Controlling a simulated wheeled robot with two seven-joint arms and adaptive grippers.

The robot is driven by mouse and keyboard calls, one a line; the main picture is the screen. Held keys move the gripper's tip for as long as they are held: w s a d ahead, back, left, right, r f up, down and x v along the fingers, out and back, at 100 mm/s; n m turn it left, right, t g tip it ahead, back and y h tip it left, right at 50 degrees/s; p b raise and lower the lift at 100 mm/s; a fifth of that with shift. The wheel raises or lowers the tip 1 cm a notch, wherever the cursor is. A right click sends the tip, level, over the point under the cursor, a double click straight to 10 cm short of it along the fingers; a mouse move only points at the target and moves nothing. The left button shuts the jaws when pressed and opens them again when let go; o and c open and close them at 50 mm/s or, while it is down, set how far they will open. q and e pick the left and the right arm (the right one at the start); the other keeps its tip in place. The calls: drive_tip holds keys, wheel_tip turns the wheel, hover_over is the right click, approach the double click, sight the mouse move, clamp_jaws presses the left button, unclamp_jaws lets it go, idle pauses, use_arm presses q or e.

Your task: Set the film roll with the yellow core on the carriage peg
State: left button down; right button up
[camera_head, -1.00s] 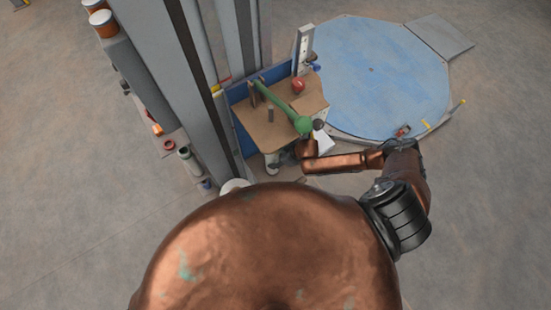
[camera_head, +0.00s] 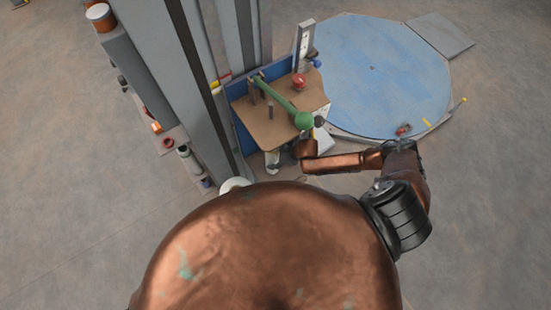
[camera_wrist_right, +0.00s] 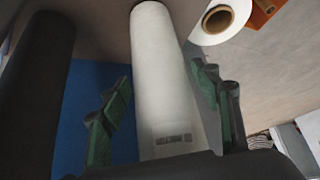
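In the right wrist view a white film roll (camera_wrist_right: 163,75) with a printed label stands between my right gripper's green fingers (camera_wrist_right: 165,95). The fingers are apart on either side of it, with blue showing between the left finger and the roll. Its core is not visible. A second white roll (camera_wrist_right: 237,14), with a tan-orange core, shows at the top right. In the head view my right arm reaches to the front of the brown plate (camera_head: 262,130); the gripper itself is mostly hidden. A short grey peg (camera_head: 270,113) stands on that plate; I cannot tell if it is the carriage peg.
A green arm with a ball end (camera_head: 303,120) crosses the plate, near a red button (camera_head: 299,79). A tall grey column (camera_head: 185,80) stands left. A blue turntable (camera_head: 370,70) lies behind. A dark cylinder (camera_wrist_right: 35,90) is left of my fingers.

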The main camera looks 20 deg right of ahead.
drive_tip(key=shift+o, duration=1.2)
drive_tip(key=shift+s+d+f, duration=0.1)
drive_tip(key=shift+s+f, duration=0.05)
drive_tip(key=v, duration=1.2)
